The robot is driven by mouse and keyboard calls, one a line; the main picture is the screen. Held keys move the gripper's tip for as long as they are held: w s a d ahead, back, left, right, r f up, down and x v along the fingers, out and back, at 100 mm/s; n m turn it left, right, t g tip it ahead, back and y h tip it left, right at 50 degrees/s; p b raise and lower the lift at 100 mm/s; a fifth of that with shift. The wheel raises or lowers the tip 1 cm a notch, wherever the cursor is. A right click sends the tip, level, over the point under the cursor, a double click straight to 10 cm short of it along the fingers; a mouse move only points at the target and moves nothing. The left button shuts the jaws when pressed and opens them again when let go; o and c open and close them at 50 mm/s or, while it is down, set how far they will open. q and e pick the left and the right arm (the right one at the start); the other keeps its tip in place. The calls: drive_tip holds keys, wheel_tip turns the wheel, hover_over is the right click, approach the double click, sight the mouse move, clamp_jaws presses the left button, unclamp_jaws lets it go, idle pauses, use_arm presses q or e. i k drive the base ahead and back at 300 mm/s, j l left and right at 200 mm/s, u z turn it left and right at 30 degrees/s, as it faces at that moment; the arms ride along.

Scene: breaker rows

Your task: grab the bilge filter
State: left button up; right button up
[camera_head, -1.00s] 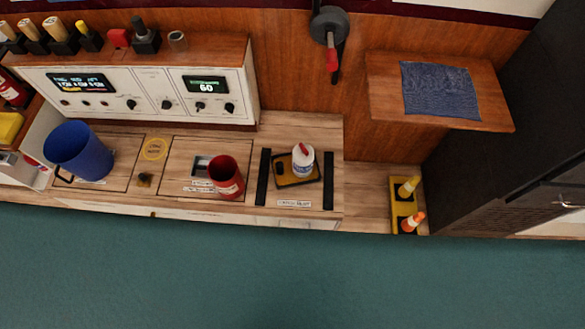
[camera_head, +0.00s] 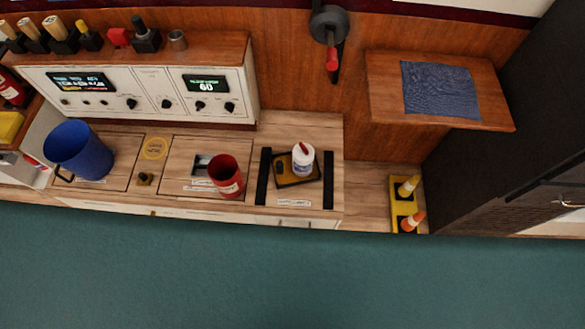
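I cannot tell for sure which object is the bilge filter, because the labels are too small to read. A white canister (camera_head: 303,162) with some red on its top stands upright on a dark-rimmed tray (camera_head: 284,182) on the counter, between two black strips. A red cup-like container (camera_head: 226,178) stands to its left. A blue bucket (camera_head: 80,150) with a handle stands at the counter's left. Neither of my grippers is in view.
The wooden counter (camera_head: 362,190) runs below a white control panel (camera_head: 150,92). A yellow holder (camera_head: 404,205) with two tipped items sits at right. A wooden shelf (camera_head: 385,95) with a blue cloth (camera_head: 440,90) juts out above. The green floor (camera_head: 290,280) is clear.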

sight(302, 163)
drive_tip(key=k+j+u, duration=0.15)
drive_tip(key=j, duration=0.25)
drive_tip(key=j+u, duration=0.15)
drive_tip(key=j, duration=0.25)
drive_tip(key=k+j+u, duration=0.15)
drive_tip(key=j, duration=0.3)
